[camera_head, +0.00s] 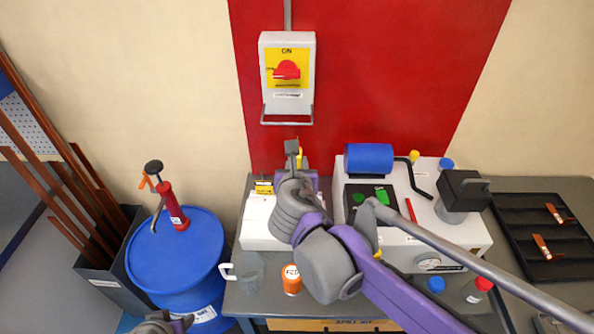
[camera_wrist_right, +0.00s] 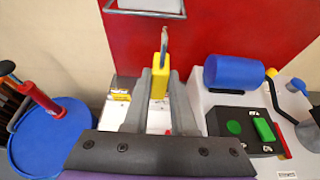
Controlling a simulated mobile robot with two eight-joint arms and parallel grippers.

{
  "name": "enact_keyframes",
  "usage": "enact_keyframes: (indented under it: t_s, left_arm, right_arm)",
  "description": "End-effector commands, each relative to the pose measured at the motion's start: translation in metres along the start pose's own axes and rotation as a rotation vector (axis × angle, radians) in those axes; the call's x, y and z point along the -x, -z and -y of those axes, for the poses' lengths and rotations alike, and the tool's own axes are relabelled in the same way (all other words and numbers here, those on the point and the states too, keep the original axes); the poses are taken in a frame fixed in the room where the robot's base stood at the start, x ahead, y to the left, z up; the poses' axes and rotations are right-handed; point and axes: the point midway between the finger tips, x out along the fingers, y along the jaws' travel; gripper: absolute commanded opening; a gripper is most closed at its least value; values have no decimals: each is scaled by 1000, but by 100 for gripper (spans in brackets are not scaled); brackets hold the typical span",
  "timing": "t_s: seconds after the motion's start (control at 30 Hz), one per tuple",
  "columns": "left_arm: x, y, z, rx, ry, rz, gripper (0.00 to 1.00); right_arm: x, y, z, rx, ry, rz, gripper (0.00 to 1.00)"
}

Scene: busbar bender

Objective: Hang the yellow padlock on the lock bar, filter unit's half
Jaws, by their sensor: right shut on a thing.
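The yellow padlock (camera_wrist_right: 159,84) is held upright between the fingers of my right gripper (camera_wrist_right: 158,88), its grey shackle pointing up. In the head view only a sliver of its yellow body (camera_head: 304,156) shows beside my right gripper (camera_head: 296,158); the rest is hidden behind the gripper. The lock bar (camera_head: 287,122) is a thin grey wire frame under the white switch box (camera_head: 287,50) with a red knob. Its lower part (camera_wrist_right: 150,13) also shows in the wrist view, above and apart from the shackle. A grey part of my left arm shows at the bottom edge; its jaws cannot be made out.
A white machine with a blue cylinder (camera_head: 368,159) stands right of my right gripper. A blue drum (camera_head: 178,262) with a red pump stands left. An orange can (camera_head: 291,280) and a black tray (camera_head: 541,215) are on the bench. The red panel around the bar is clear.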

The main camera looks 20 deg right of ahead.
Motion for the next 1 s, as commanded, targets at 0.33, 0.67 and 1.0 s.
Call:
enact_keyframes:
  t_s: [0.33, 0.67, 1.0]
  left_arm:
    - [-4, -6, 0, 0, 0, 5, 50]
    - [-7, -9, 0, 0, 0, 9, 50]
    - [-9, -11, 0, 0, 0, 11, 50]
  right_arm:
    - [-27, -10, 0, 0, 1, 0, 0]
    - [-51, -21, 0, 1, 1, 0, 0]
    - [-76, -32, 0, 0, 1, 1, 0]
